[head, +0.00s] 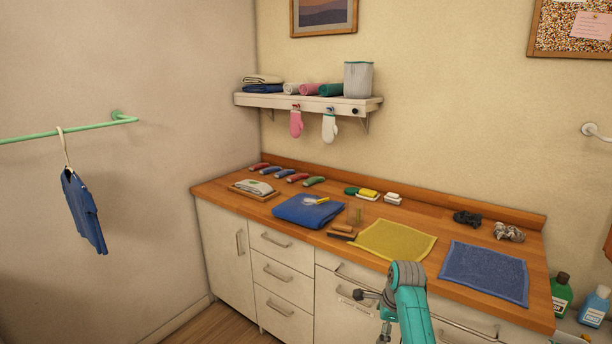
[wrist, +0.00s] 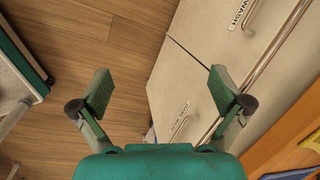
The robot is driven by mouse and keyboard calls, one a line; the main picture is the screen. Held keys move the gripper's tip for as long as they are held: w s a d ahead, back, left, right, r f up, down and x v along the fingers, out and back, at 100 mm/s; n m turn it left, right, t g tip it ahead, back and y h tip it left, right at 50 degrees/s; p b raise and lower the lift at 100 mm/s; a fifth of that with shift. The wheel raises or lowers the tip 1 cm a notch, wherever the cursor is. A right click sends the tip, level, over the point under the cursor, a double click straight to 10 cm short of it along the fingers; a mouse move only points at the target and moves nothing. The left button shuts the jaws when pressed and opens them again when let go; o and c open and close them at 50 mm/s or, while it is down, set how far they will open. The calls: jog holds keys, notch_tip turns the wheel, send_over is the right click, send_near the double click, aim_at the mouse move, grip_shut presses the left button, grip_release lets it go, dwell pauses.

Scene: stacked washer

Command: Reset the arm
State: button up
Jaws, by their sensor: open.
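My gripper shows in the wrist view (wrist: 158,92) with its two green-padded fingers spread wide apart and nothing between them. Beneath it are the wooden floor and the white cabinet fronts. In the head view my teal arm (head: 410,300) rises in front of the counter at the lower middle. The gripper's fingers are mostly hidden there, at the bottom edge. It touches nothing that I can see.
The wooden counter (head: 300,237) holds a blue folded cloth (head: 300,212), a yellow cloth (head: 397,240) and a blue mat (head: 485,273). A wall shelf (head: 300,101) hangs above. Cabinet handles (wrist: 278,60) stick out near my gripper. A blue shirt (head: 84,212) hangs at left.

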jog(key=s+a+f+n+t, duration=0.1)
jog(key=s+f+n, duration=0.1)
jog(key=s+f, duration=0.6)
jog(key=s+a+f+n+t, duration=0.1)
jog(key=s+f+n+t, duration=0.15)
jog(key=s+f, duration=0.55)
jog(key=s+f+n+t, duration=0.1)
jog(key=s+f+n, duration=0.15)
jog(key=s, duration=0.55)
jog(key=s+f+n+t, duration=0.15)
jog(key=s+f, duration=0.25)
jog(key=s, duration=0.4)
jog(key=s+r+n+t+h, duration=0.1)
jog(key=s+r+n, duration=0.25)
jog(key=s, duration=0.75)
jog(key=s+r+n+t, duration=0.5)
jog(key=s+r+n, duration=0.3)
jog(key=s+r, duration=1.2)
notch_tip(320, 180, up, 4)
jog(key=shift+a+r, duration=0.15)
jog(key=shift+a, duration=0.3)
jog(key=shift+c, duration=0.2)
